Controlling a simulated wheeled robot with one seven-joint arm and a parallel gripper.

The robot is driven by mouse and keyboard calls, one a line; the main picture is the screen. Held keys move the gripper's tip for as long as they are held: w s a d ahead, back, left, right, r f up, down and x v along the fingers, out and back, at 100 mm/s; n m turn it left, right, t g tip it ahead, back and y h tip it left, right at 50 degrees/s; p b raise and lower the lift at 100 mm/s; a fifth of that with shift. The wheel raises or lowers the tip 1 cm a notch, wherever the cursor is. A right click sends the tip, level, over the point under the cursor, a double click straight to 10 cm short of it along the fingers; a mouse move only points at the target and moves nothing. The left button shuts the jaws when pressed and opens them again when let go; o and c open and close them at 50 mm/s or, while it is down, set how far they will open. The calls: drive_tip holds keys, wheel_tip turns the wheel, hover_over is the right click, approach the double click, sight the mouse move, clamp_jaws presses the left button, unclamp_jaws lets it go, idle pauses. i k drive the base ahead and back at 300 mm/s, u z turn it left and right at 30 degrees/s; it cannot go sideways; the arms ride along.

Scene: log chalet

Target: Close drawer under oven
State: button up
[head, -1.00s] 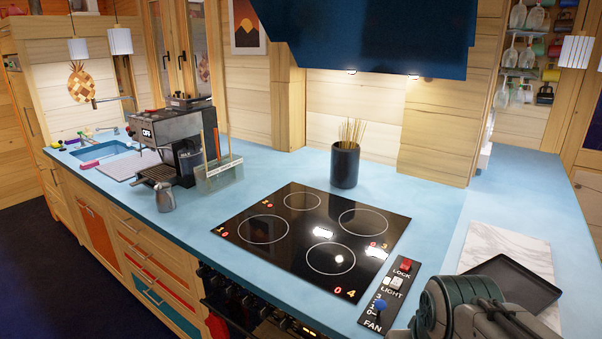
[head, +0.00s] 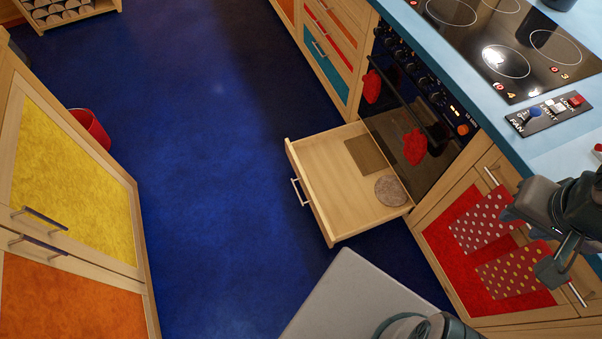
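The wooden drawer (head: 322,188) under the oven (head: 411,112) is pulled far out over the blue floor in the head view. Its front faces left and carries a metal bar handle (head: 299,192). A brown square mat (head: 369,154) and a round grey-beige mat (head: 391,191) lie inside it. My gripper (head: 530,243) is at the right edge, in front of the red cabinet and well to the right of the drawer. Its two dark fingers look apart, with nothing seen between them.
Two polka-dot towels (head: 481,218) hang by the red cabinet door (head: 442,238), behind my gripper. Red mitts (head: 415,147) hang at the oven front. Yellow and orange cabinets (head: 70,165) stand at left, with a red bucket (head: 91,127) beyond. Blue floor (head: 215,190) between is clear.

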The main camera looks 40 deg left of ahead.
sight(344, 204)
drive_tip(key=z, duration=0.1)
drive_tip(key=k, duration=0.5)
drive_tip(key=u, duration=1.1)
drive_tip(key=i, duration=0.8)
drive_tip(key=u, duration=0.05)
drive_tip(key=k, duration=0.15)
drive_tip(key=u, duration=1.35)
